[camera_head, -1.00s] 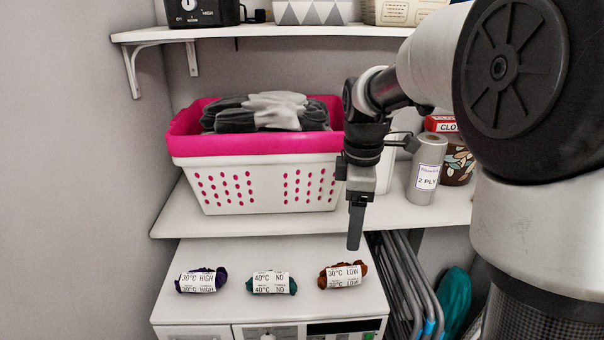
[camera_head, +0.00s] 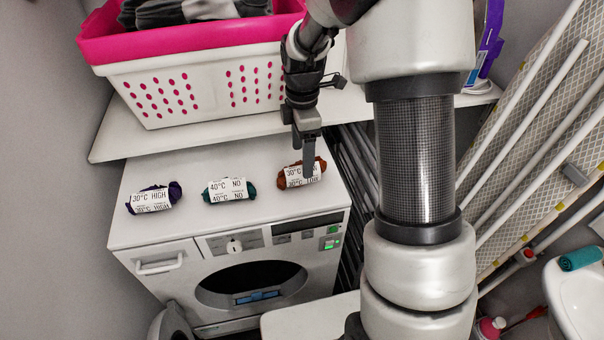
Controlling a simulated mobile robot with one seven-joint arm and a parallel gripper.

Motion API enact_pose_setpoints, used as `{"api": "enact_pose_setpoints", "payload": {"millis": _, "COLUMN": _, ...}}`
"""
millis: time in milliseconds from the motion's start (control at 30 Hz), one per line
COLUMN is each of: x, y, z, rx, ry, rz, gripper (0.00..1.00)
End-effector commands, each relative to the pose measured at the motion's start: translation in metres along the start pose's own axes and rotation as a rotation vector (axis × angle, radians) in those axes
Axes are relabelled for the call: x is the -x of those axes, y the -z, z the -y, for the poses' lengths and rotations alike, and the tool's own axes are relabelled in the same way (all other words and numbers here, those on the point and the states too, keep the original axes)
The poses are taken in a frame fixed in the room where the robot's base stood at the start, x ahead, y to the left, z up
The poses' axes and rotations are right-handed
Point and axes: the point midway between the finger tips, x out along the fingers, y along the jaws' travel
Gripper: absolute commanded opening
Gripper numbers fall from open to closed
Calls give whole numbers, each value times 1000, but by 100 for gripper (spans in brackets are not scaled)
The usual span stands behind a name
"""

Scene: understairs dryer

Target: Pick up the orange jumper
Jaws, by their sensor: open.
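The orange jumper (camera_head: 286,182) is a small rust-orange roll with a white label reading 30°C LOW. It lies on top of the white dryer (camera_head: 185,232), near its right side. My gripper (camera_head: 308,171) points down with its jaws open, and its fingers overlap the jumper in the picture, covering part of the label. I cannot tell whether the fingers touch it or are only in front of it. The jumper lies on the dryer top.
A teal roll (camera_head: 248,191) labelled 40°C NO and a purple roll (camera_head: 174,192) labelled 30°C HIGH lie to the left on the dryer. A shelf (camera_head: 118,140) with a pink-and-white basket (camera_head: 160,88) is behind. Folded racks stand right of the dryer.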

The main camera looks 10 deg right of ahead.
Motion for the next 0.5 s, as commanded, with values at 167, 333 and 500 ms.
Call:
{"api": "enact_pose_setpoints", "payload": {"millis": 167, "x": -23, "y": 2, "z": 1, "rx": 2, "ry": 4, "rz": 0, "gripper": 71}}
{"api": "enact_pose_setpoints", "payload": {"millis": 333, "x": -46, "y": 1, "z": 0, "rx": 0, "ry": 3, "rz": 1, "gripper": 71}}
{"api": "enact_pose_setpoints", "payload": {"millis": 500, "x": -52, "y": 1, "z": 0, "rx": 0, "ry": 0, "rz": 0, "gripper": 71}}
